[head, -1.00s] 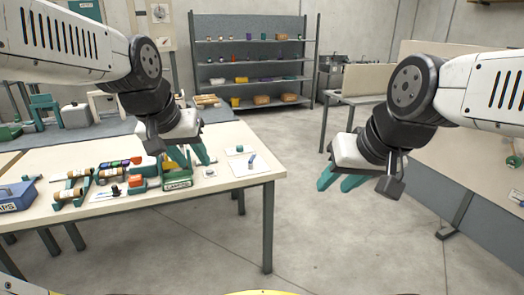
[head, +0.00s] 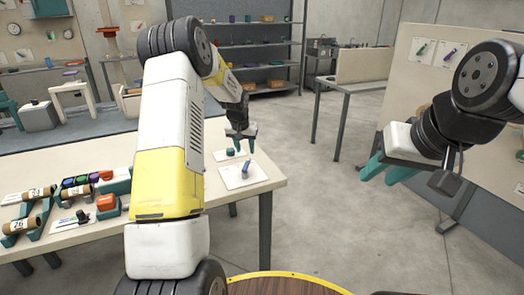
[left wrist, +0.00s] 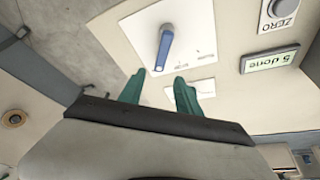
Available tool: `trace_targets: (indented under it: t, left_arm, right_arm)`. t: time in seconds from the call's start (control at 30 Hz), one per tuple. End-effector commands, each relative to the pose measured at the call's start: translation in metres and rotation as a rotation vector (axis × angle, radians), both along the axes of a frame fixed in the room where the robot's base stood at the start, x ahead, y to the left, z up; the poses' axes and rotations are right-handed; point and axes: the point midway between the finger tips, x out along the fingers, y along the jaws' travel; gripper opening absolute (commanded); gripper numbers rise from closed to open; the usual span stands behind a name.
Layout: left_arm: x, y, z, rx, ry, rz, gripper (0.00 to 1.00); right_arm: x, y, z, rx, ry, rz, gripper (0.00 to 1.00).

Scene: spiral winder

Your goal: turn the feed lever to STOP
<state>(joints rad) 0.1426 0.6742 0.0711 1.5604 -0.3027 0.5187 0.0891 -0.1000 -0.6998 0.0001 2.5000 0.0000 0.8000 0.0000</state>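The feed lever (head: 247,167) is a blue handle on a white plate (head: 262,176) near the table's right end. It also shows in the left wrist view (left wrist: 164,50), standing just beyond my fingertips. The marks on its plate are too small to read. My left gripper (head: 240,138) is over the table behind the lever, pointing down. In the left wrist view its teal fingers (left wrist: 160,90) are apart, with nothing between them, and do not touch the lever. My right gripper (head: 386,172) is open and empty, off to the right above the floor.
The left wrist view shows a ZERO button (left wrist: 280,8) and a "5 done" display (left wrist: 271,60). Spools (head: 20,229) and an orange block (head: 106,202) are on the table's left. Open floor lies right.

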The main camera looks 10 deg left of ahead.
Motion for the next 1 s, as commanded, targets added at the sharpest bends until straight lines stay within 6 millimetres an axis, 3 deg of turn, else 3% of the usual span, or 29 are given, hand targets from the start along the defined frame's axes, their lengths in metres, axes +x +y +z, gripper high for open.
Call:
trace_targets:
  t: [0.5, 0.87, 1.0]
  left_arm:
    - [0.026, -0.001, -0.065, 0.000, 0.002, 0.000, 0.40]
    - [0.029, -0.001, -0.070, 0.000, 0.000, 0.000, 0.40]
    - [0.029, -0.001, -0.070, 0.000, 0.000, 0.000, 0.12]
  right_arm:
    - [0.000, 0.000, 0.000, 0.000, 0.000, 0.000, 0.36]
    - [0.000, 0.000, 0.000, 0.000, 0.000, 0.000, 0.36]
    - [0.000, 0.000, 0.000, 0.000, 0.000, 0.000, 0.36]
